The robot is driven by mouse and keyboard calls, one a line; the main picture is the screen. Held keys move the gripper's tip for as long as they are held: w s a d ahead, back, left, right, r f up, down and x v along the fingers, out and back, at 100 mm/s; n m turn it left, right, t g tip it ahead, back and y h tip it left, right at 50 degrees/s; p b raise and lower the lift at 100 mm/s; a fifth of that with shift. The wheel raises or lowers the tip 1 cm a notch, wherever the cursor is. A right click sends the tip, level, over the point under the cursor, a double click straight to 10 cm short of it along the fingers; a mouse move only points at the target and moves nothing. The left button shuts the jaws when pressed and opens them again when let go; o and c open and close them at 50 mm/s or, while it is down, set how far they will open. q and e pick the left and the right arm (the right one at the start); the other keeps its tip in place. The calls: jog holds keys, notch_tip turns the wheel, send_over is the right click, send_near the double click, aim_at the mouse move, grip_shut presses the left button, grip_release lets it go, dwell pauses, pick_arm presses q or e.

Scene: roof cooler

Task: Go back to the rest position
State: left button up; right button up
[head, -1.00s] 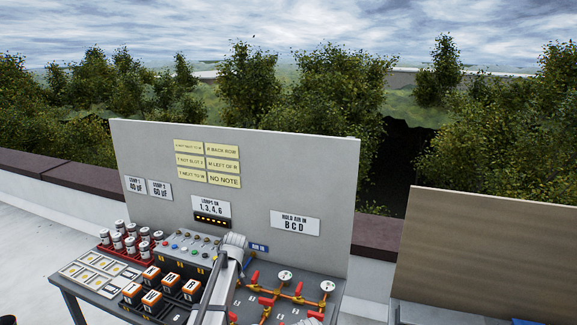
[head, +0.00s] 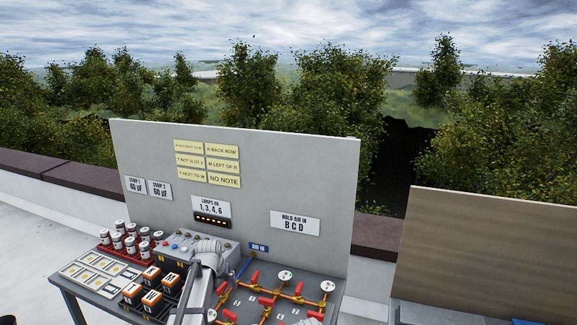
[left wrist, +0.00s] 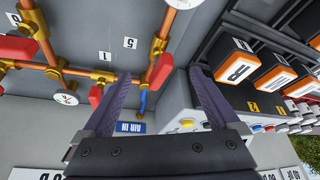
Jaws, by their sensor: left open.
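My left gripper (left wrist: 160,74) is open and empty in the left wrist view, its two dark fingers spread apart. In the head view my left arm reaches up from the bottom edge, with its pale wrist (head: 208,248) in front of the control box; the fingertips are hard to make out there. My right gripper does not show clearly in either view.
Copper pipes with red valve handles (head: 255,278) stand close to the right. Orange-and-black blocks (head: 151,274) and red-and-white cylinders (head: 131,245) stand to the left. The control box (head: 172,250) is behind. A grey panel (head: 260,190) with signs rises at the back.

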pick_arm(q)
jog(key=shift+a+m+h, duration=0.15)
jog(key=shift+m+h, duration=0.65)
jog(key=shift+m, duration=1.3)
